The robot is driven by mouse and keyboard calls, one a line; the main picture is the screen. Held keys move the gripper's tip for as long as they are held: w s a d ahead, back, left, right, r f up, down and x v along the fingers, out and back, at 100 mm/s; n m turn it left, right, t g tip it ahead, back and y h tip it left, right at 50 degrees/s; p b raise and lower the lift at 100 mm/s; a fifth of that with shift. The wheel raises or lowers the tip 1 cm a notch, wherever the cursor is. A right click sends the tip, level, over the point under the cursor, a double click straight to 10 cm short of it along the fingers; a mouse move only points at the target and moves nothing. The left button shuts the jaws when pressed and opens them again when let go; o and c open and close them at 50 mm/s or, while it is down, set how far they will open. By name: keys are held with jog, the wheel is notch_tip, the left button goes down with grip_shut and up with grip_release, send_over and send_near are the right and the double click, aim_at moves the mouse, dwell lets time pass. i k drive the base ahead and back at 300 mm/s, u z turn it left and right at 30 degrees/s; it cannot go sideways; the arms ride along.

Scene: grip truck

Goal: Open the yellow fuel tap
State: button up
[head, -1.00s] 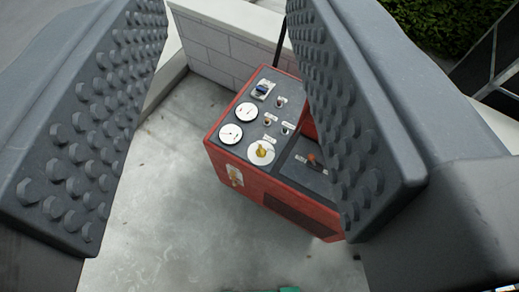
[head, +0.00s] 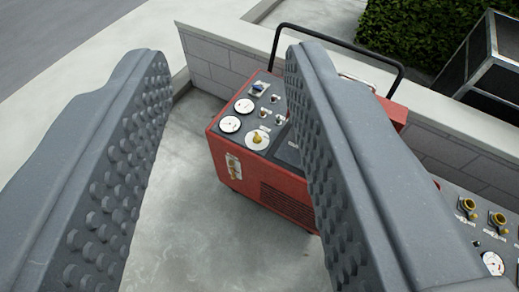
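The yellow fuel tap (head: 257,136) is a small yellow knob on a round white plate. It sits on the dark top panel of a red machine (head: 262,188), near the panel's front left corner. My gripper (head: 227,60) is open, with two grey studded fingers wide apart and nothing between them. The tap shows in the gap between the fingers, beyond them and apart from them. The right finger hides part of the panel and the machine's right side.
A black handle bar (head: 340,36) rises behind the machine. A low block wall (head: 212,62) runs behind. Another panel with yellow taps (head: 480,213) is at right. Concrete floor at left is clear.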

aim_at(257, 138)
jog(key=z, duration=0.5)
jog(key=i, duration=1)
jog(key=u, duration=0.05)
